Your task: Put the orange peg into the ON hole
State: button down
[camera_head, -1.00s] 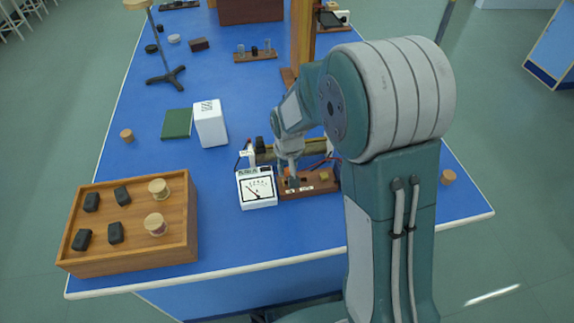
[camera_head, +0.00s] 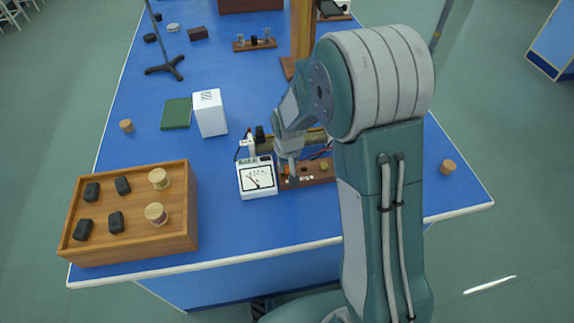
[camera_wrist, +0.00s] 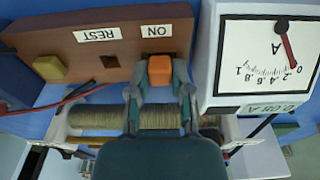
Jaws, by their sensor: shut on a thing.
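The brown wooden block (camera_wrist: 35,42) carries a white ON label (camera_wrist: 156,31) and a REST label (camera_wrist: 97,34), upside down in the wrist view. My gripper (camera_wrist: 161,84) is shut on the orange peg (camera_wrist: 159,70), which is directly below the ON label in that view. The peg covers the place of the ON hole; how deep it sits there cannot be told. The square REST hole (camera_wrist: 110,61) is empty. In the head view, the block (camera_head: 318,178) lies under my gripper (camera_head: 289,178), right of the meter.
A white meter (camera_head: 257,178) stands close beside the block. A wound coil (camera_wrist: 95,119), wires and a yellow knob (camera_wrist: 47,68) are close to the gripper. A wooden tray (camera_head: 190,236) with dark blocks and round pieces is at left.

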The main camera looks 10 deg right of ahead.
jog(key=shift+c, duration=2.3)
grip_release()
notch_tip(320, 180, up, 12)
jog(key=s, duration=0.1)
jog(key=shift+s, duration=0.15)
jog(key=s+d+r+t, duration=0.2)
jog(key=s+r, duration=0.4)
jog(key=s, duration=0.4)
jog(key=s+d+r+t, duration=0.2)
jog(key=s+r, duration=0.5)
jog(key=s, duration=0.4)
jog(key=shift+s+d, duration=0.15)
jog(key=shift+s, duration=0.1)
